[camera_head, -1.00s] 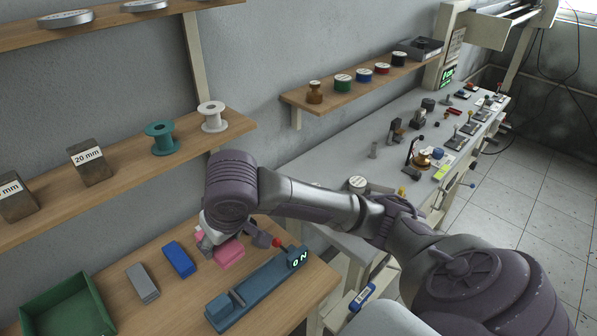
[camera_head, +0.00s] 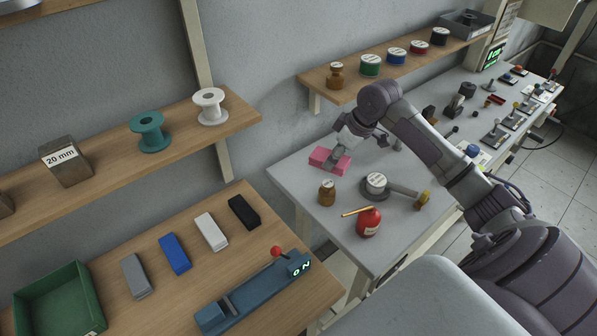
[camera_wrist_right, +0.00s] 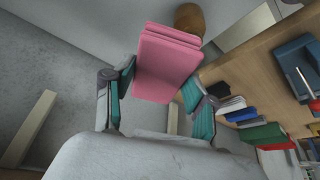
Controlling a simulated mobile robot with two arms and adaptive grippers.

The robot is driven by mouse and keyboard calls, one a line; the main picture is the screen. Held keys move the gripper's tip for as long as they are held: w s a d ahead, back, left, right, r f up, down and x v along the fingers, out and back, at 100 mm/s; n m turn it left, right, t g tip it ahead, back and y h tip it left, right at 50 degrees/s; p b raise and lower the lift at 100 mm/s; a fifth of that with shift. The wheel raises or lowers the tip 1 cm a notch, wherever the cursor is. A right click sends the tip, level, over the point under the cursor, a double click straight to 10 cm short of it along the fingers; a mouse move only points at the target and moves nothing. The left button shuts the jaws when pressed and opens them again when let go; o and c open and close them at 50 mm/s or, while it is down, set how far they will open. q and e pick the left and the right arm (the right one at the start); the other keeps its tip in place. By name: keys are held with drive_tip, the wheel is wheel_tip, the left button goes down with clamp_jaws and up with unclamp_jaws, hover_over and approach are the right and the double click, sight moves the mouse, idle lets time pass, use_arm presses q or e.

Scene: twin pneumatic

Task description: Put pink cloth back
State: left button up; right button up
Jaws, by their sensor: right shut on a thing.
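The pink cloth (camera_head: 323,157) is a folded block over the left back part of the grey workbench (camera_head: 300,190). My right gripper (camera_head: 338,156) is shut on it. In the right wrist view the pink cloth (camera_wrist_right: 166,62) sits between the two fingers of my right gripper (camera_wrist_right: 160,88), its folded layers at the far end. I cannot tell whether the cloth touches the bench. My left gripper is not in view.
On the bench nearby stand a brown bottle (camera_head: 327,193), a tape roll (camera_head: 376,184) and a red bottle (camera_head: 369,222). The wooden table (camera_head: 190,300) holds grey, blue (camera_head: 175,254), white (camera_head: 211,232) and black (camera_head: 244,212) blocks, a green tray (camera_head: 98,300) and a blue device (camera_head: 250,290).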

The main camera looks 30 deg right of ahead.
drive_tip(key=w+a+f, duration=0.1)
drive_tip(key=w+f, duration=0.1)
drive_tip(key=w, duration=0.1)
drive_tip(key=w+a+f+p, duration=0.1)
drive_tip(key=w+f, duration=0.1)
drive_tip(key=w, duration=0.1)
drive_tip(key=w+a+f+p, duration=0.1)
drive_tip(key=w, duration=0.2)
drive_tip(key=shift+w+a+f, duration=0.3)
drive_tip(key=shift+a+f, duration=0.1)
drive_tip(key=shift+w+f, duration=0.2)
drive_tip(key=shift+f+p, duration=0.3)
wheel_tip(320, 180, down, 2)
drive_tip(key=shift+f+p, duration=0.2)
drive_tip(key=shift+p, duration=0.25)
drive_tip(key=shift+f, duration=0.4)
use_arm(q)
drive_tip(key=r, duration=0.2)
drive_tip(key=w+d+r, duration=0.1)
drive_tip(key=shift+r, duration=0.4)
use_arm(e)
drive_tip(key=shift+f, duration=0.15)
drive_tip(key=shift+f, duration=0.1)
drive_tip(key=o, duration=1.1)
